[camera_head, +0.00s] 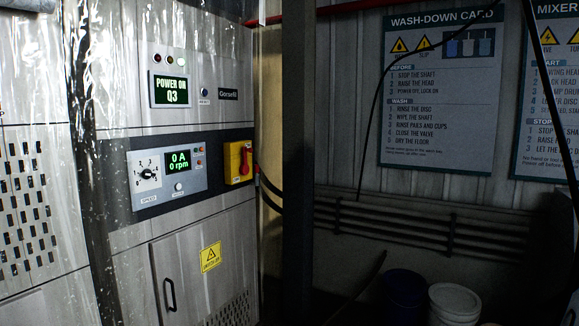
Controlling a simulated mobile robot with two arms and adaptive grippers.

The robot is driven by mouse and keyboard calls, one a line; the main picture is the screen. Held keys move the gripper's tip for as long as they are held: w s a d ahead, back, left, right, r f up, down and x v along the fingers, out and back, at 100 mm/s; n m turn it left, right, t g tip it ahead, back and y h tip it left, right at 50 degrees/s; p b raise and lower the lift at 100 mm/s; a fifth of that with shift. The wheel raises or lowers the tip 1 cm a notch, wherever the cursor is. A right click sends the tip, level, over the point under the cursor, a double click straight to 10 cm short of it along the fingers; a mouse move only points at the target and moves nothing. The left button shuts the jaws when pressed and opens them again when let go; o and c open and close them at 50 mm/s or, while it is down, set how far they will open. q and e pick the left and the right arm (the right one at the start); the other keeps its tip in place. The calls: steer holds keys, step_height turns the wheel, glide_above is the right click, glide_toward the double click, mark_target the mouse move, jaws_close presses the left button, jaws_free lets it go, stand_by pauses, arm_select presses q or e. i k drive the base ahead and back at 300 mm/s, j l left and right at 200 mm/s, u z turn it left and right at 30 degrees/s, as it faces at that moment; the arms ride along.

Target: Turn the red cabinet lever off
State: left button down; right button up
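The red cabinet lever (244,160) sits on a yellow plate (233,170) at the right edge of the grey cabinet's front (205,240). The lever looks close to upright, with a slight tilt. Left of it, a control panel (165,170) has a dial and a green display reading 0 A and 0 rpm. Above, a green display (171,90) reads POWER ON Q3. Neither of my grippers is in view.
A dark vertical post (298,200) stands just right of the cabinet. Clear plastic sheeting hangs at the left. Pipes (420,225) run along the back wall under a wash-down card (440,90). A blue drum (404,295) and a white bucket (453,303) stand at lower right.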

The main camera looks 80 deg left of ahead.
mark_target(244, 169)
steer(key=u, duration=2.85)
steer(key=i+u, duration=0.1)
steer(key=i, duration=0.55)
steer(key=i+l+u, duration=0.15)
steer(key=i, duration=0.5)
